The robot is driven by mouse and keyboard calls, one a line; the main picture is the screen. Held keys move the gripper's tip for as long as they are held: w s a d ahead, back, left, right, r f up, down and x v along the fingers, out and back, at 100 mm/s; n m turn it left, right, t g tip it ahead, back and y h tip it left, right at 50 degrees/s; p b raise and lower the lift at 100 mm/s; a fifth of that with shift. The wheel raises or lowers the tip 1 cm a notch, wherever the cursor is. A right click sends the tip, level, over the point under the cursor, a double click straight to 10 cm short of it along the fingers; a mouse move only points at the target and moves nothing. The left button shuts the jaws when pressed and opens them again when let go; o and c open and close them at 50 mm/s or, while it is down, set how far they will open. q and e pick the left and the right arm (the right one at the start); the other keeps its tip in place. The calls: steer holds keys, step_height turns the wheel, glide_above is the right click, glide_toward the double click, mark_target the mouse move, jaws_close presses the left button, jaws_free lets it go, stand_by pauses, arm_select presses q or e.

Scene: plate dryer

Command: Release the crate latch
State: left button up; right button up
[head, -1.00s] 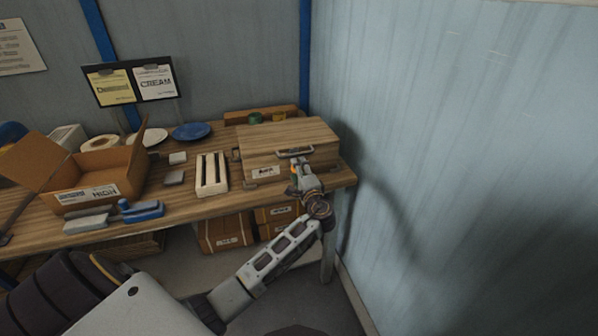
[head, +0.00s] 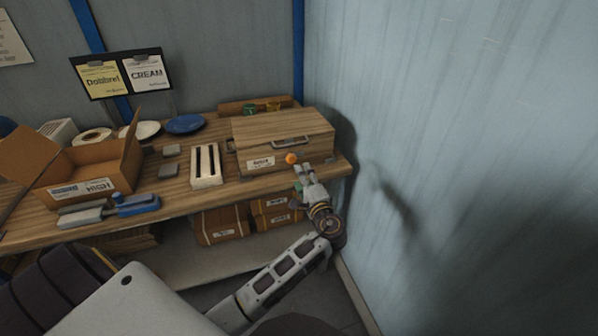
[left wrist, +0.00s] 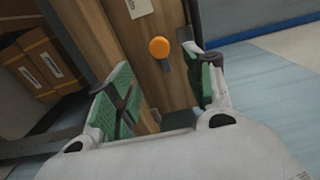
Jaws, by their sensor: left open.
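The wooden crate (head: 265,134) stands at the right end of the workbench, its lid down. A metal handle (head: 291,143) is on its front upper edge, with a white label lower on the front. An orange ball-shaped knob (head: 291,158) sits on the crate front, right of the label. In the left wrist view the orange knob (left wrist: 159,47) is on a dark grey lever, in line with the gap between my fingers. My left gripper (head: 303,170) is open and empty, just in front of the knob. Its green pads (left wrist: 155,68) appear apart from it. My right gripper is not in view.
Left of the crate are a white slotted rack (head: 207,168), an open cardboard box (head: 92,172), a blue plate (head: 186,124) and a blue tool (head: 137,205). Cardboard boxes (head: 222,226) sit on the shelf below. A pale blue wall (head: 440,150) closes the right side.

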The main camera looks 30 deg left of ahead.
arm_select(q)
steer(key=shift+v, duration=1.15)
steer(key=shift+d, duration=0.1)
